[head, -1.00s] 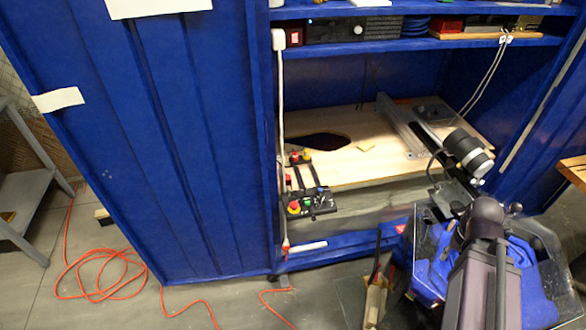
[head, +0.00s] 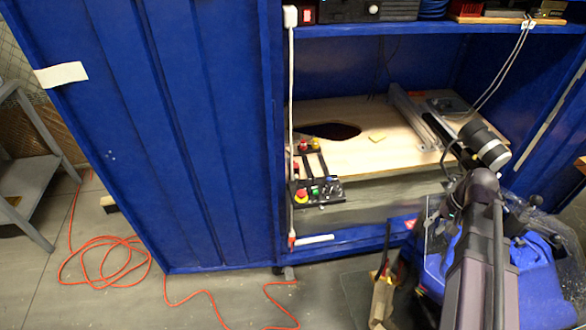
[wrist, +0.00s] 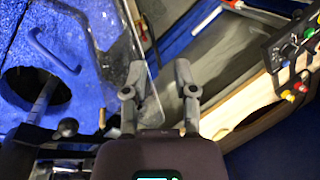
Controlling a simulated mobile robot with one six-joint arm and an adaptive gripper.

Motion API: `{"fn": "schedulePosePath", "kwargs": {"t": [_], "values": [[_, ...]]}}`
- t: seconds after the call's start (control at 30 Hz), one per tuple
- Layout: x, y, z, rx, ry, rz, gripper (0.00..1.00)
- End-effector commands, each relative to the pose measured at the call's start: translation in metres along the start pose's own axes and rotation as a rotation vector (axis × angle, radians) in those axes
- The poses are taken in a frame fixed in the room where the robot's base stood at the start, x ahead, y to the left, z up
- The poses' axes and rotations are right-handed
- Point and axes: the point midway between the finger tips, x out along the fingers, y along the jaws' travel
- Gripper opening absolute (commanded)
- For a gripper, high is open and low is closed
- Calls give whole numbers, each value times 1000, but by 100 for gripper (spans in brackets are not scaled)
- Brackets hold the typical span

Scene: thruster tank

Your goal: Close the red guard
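I cannot make out a red guard for certain. In the head view a black control panel (head: 318,191) with a red knob (head: 301,195) and green and blue buttons sits at the front left edge of the wooden board. Another red button (head: 304,145) on a yellow base is behind it. The panel also shows at the right of the wrist view (wrist: 291,45). My gripper (wrist: 158,76) is open and empty in the wrist view, its two fingers apart, in front of a clear sheet. I cannot pick out its fingers in the head view.
The wooden board (head: 400,152) with a dark cut-out lies inside a blue cabinet (head: 205,130). A clear-walled tank with blue inside (head: 537,262) stands at the lower right, beside my arm. An orange cable (head: 105,240) loops over the floor at left.

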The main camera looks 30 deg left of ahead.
Motion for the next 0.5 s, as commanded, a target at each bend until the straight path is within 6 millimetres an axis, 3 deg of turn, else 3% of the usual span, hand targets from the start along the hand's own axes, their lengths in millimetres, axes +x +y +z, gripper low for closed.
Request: {"fn": "schedulePosePath", "kwargs": {"t": [0.03, 0.1, 0.5], "values": [[20, -15, -26, -11, -22, -45, 36], [34, -40, -46, -21, -58, -115, 36], [96, -189, -140, -109, -308, -486, 36]]}}
